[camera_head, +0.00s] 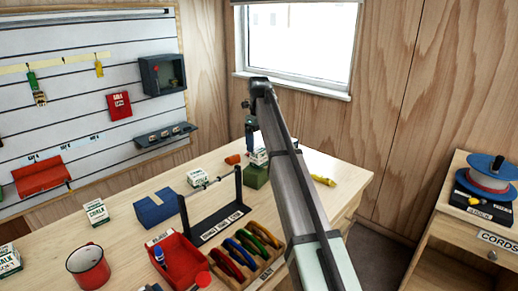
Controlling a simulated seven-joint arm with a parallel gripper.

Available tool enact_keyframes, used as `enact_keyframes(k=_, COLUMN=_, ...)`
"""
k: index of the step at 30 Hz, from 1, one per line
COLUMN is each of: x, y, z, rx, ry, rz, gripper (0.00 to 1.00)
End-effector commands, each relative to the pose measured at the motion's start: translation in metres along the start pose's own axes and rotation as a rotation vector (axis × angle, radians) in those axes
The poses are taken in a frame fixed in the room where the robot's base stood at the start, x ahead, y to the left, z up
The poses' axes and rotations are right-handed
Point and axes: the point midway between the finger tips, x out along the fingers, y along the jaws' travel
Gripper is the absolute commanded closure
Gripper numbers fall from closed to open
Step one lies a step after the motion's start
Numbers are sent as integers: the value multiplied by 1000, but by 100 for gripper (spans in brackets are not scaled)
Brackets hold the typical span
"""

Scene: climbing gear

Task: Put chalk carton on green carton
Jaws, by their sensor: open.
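A white and green chalk carton (259,157) appears to rest on top of the green carton (255,176), near the far side of the bench. My gripper (250,143) points down just above that chalk carton, small and partly hidden by my arm. It is open; I cannot tell whether its fingers touch the carton or are apart from it. Similar white and green chalk cartons stand elsewhere on the bench: one (197,178) near the middle, one (96,212) at the left, and one (9,261) at the left edge.
A blue box (156,207), a red mug (88,267), a red tray (183,263), a black bar stand (215,227) and a rack of coloured carabiners (243,254) occupy the bench. A yellow item (323,180) lies right of my arm. An orange piece (233,159) lies beside the green carton.

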Motion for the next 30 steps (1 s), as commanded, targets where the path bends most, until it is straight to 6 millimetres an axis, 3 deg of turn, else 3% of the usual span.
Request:
enact_keyframes(k=6, x=-44, y=-1, z=1, rx=0, ry=-1, rz=-1, gripper=11)
enact_keyframes(k=13, x=-75, y=0, z=1, rx=0, ry=0, rz=0, gripper=11)
enact_keyframes(k=19, x=-85, y=0, z=0, rx=0, ry=0, rz=0, gripper=11)
enact_keyframes(k=30, x=-86, y=0, z=0, rx=0, ry=0, rz=0, gripper=11)
